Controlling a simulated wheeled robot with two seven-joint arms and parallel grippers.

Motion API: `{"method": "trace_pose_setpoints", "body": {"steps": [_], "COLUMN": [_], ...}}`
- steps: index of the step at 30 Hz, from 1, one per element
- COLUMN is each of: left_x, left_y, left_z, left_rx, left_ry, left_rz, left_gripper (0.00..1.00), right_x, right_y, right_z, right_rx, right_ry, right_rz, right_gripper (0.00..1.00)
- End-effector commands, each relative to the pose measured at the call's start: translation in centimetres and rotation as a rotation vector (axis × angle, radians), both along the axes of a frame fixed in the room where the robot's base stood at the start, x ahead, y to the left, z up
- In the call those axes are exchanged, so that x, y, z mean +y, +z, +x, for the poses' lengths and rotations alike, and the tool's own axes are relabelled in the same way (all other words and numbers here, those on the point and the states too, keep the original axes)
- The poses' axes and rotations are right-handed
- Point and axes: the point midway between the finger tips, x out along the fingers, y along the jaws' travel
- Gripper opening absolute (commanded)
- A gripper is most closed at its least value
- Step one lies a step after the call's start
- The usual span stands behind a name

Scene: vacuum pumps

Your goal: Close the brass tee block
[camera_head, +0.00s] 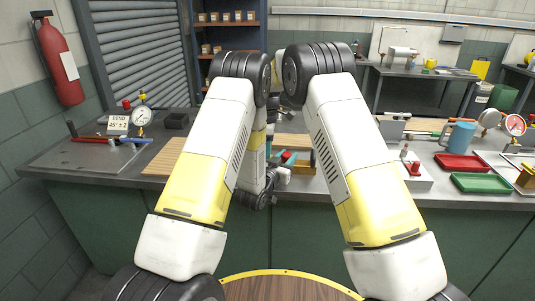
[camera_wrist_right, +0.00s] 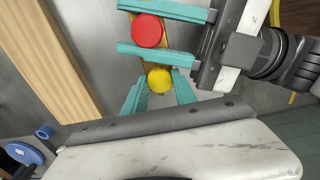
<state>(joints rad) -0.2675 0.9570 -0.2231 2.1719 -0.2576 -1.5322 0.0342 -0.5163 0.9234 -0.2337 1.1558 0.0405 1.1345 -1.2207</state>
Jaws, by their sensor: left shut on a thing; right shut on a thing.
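In the right wrist view, the brass tee block (camera_wrist_right: 167,38) shows as a narrow strip of brass, mostly hidden by a red round knob (camera_wrist_right: 147,31) and a yellow round knob (camera_wrist_right: 159,80). My left gripper (camera_wrist_right: 150,32) comes in from the right with teal fingers on both sides of the block at the red knob, shut on it. My right gripper (camera_wrist_right: 160,92) comes from below, its teal fingers on both sides of the yellow knob, shut on it. In the head view, my arms hide most of this; a little red and teal shows between them.
A wooden board (camera_head: 163,158) lies on the workbench left of my arms. On the right are a red tray (camera_head: 462,166), a green tray (camera_head: 481,183) and a blue mug (camera_head: 461,136).

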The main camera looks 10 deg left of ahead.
Motion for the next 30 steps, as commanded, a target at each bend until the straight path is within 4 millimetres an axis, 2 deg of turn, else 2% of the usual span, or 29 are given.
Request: {"method": "trace_pose_setpoints", "body": {"steps": [4, 9, 13, 23, 24, 27, 30], "left_x": [0.0, 0.0, 0.01, 0.01, 0.01, 0.01, 0.0], "left_y": [0.05, 0.05, 0.05, 0.05, 0.05, 0.05, 0.05], "left_z": [0.01, 0.01, 0.01, 0.01, 0.01, 0.01, 0.01], "left_rx": [-0.001, -0.001, -0.001, -0.001, -0.001, -0.001, -0.001], "left_ry": [0.0, 0.0, 0.0, 0.0, 0.0, 0.0, 0.0], "left_rz": [0.0, 0.0, 0.0, 0.0, 0.0, 0.0, 0.0], "left_gripper": [0.0, 0.0, 0.0, 0.0, 0.0, 0.0, 0.0], "right_x": [-0.01, -0.01, -0.02, -0.02, -0.02, -0.02, -0.01], "right_y": [0.01, 0.0, -0.01, -0.01, -0.01, -0.01, -0.01], "right_z": [0.02, 0.03, 0.04, 0.04, 0.04, 0.04, 0.03], "right_rx": [-0.001, -0.001, -0.001, -0.001, -0.001, -0.001, -0.001], "right_ry": [-0.082, -0.361, -0.519, -0.57, -0.57, -0.569, -0.569], "right_rz": [0.0, 0.0, 0.0, 0.0, 0.0, 0.0, 0.0], "right_gripper": [0.0, 0.0, 0.0, 0.0, 0.35, 0.54, 0.54]}}
